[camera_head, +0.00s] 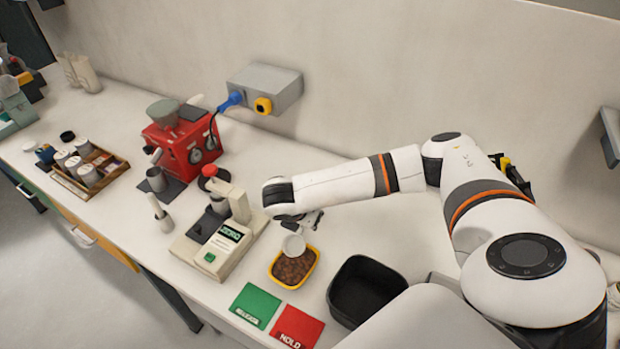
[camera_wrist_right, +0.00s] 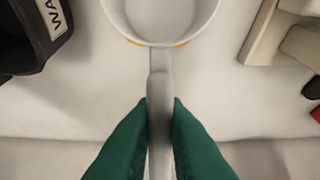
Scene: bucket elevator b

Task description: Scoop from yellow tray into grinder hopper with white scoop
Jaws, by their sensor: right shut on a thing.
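My right gripper (camera_head: 309,222) is shut on the handle of the white scoop (camera_head: 293,245). In the right wrist view, the green fingers of my right gripper (camera_wrist_right: 160,125) pinch the handle, and the bowl of the scoop (camera_wrist_right: 160,18) looks pale and empty inside. The scoop bowl is over the back part of the yellow tray (camera_head: 274,281), which holds brown contents (camera_head: 295,267). I cannot tell whether the bowl touches them. A sliver of yellow tray rim shows under the bowl. The grey hopper (camera_head: 163,109) tops the red grinder (camera_head: 185,147), farther left. My left gripper is out of view.
A beige device (camera_head: 222,243) stands left of the yellow tray. A black bin (camera_head: 366,290) is close on its right. Green (camera_head: 255,305) and red (camera_head: 297,326) mats lie in front. A wooden tray (camera_head: 92,170) with containers sits far left. A grey wall box (camera_head: 270,88) has a blue plug.

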